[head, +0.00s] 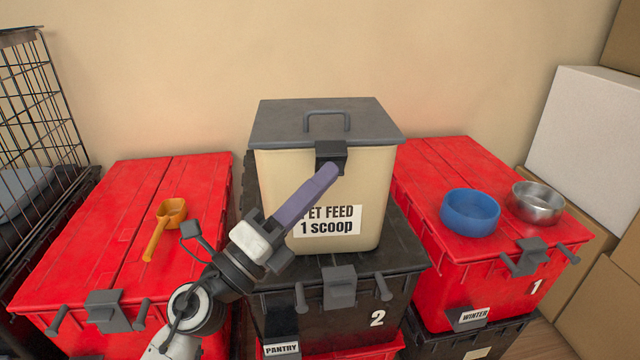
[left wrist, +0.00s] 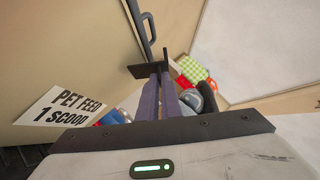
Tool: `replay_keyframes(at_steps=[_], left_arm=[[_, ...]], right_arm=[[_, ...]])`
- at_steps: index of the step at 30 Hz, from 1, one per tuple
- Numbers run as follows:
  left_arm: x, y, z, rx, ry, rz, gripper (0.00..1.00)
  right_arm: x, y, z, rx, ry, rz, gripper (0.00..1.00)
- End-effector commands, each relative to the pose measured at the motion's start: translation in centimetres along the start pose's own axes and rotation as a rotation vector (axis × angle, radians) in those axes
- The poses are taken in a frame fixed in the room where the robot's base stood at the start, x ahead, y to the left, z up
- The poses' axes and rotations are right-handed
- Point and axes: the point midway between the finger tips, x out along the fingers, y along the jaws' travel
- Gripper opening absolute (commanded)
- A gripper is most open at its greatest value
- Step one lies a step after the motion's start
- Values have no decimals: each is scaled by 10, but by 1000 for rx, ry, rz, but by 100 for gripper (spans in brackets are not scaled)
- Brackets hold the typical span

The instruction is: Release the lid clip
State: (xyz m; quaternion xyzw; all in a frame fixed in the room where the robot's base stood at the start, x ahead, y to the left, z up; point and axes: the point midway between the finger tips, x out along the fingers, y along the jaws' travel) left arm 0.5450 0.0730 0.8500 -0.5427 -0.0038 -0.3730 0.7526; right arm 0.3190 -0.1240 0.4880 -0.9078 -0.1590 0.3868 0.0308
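The cream pet feed bin (head: 272,190) stands upright in the middle with its grey lid (head: 285,122) down. The dark lid clip (head: 331,151) sits at the lid's front edge; it also shows in the left wrist view (left wrist: 140,71). My left gripper (head: 330,170) reaches up from below left, with its long purple fingers close together at the clip's lower part. In the left wrist view the fingers (left wrist: 161,80) meet the clip with only a thin gap between them and look shut on it. The tips are partly hidden there. My right gripper is not in view.
The bin stands on a black tote (head: 405,250) marked 2. A red tote (head: 100,215) on the left carries an orange scoop (head: 170,215). A red tote (head: 430,165) on the right carries a blue bowl (head: 470,212) and a metal bowl (head: 538,203). A wall is close behind.

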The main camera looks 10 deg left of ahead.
Motion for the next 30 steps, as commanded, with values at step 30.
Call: replay_keyframes(at_steps=[30], left_arm=[[-87, 3, 0, -1, -2, 3, 23]], right_arm=[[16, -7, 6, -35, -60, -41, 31]])
